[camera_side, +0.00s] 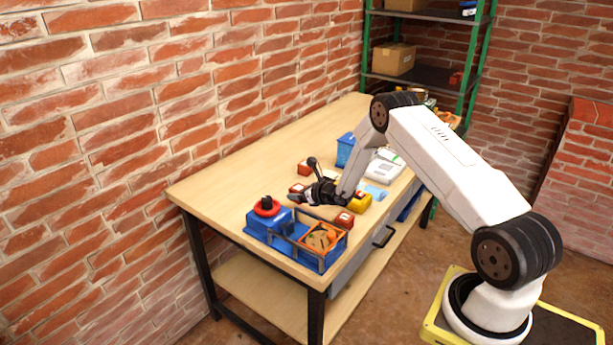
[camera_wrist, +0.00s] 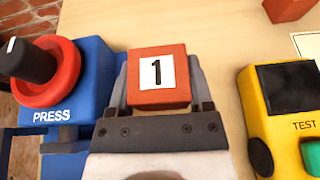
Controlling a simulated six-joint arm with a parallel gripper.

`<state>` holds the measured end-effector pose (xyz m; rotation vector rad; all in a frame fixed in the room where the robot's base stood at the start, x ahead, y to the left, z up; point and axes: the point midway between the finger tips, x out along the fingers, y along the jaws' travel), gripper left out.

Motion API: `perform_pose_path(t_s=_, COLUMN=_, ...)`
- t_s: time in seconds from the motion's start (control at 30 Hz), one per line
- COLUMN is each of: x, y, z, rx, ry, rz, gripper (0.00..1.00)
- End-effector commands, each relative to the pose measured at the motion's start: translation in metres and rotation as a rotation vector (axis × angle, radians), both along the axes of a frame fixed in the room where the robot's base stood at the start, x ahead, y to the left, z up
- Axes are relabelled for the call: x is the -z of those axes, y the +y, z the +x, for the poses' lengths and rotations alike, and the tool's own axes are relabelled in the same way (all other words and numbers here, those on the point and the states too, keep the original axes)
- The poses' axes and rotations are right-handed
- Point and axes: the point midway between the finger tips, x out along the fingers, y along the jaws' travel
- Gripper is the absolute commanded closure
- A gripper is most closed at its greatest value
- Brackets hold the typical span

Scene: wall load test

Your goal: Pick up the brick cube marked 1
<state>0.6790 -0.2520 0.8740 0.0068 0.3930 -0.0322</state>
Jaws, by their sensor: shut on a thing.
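The red brick cube marked 1 (camera_wrist: 158,95) sits between the two fingers of my gripper (camera_wrist: 160,75) in the wrist view, its white label with a black 1 facing the camera. The fingers are shut on it, one on each side. In the side view my gripper (camera_side: 318,193) is low over the bench, between the blue press unit and the yellow tester. Its dark body partly hides what it holds there, and I cannot tell whether the cube touches the bench.
The blue press unit (camera_wrist: 95,75) with its red button (camera_wrist: 48,75) is close on the left. The yellow tester (camera_wrist: 255,110) is close on the right. Other red cubes (camera_side: 344,219) lie nearby. The bench's far left is clear.

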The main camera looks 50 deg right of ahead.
Motion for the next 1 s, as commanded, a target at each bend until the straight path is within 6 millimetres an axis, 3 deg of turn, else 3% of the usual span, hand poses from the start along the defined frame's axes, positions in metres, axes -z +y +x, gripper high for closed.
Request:
perform_pose_path(t_s=0.37, x=-0.048, y=0.013, z=-0.036, rx=0.001, ry=-0.003, rz=-0.002, gripper=1.0)
perform_pose_path(t_s=0.7, x=-0.067, y=0.029, z=-0.081, rx=0.002, ry=-0.002, rz=-0.001, gripper=1.0)
perform_pose_path(t_s=1.0, x=-0.079, y=0.04, z=-0.109, rx=0.001, ry=-0.002, rz=0.0, gripper=1.0)
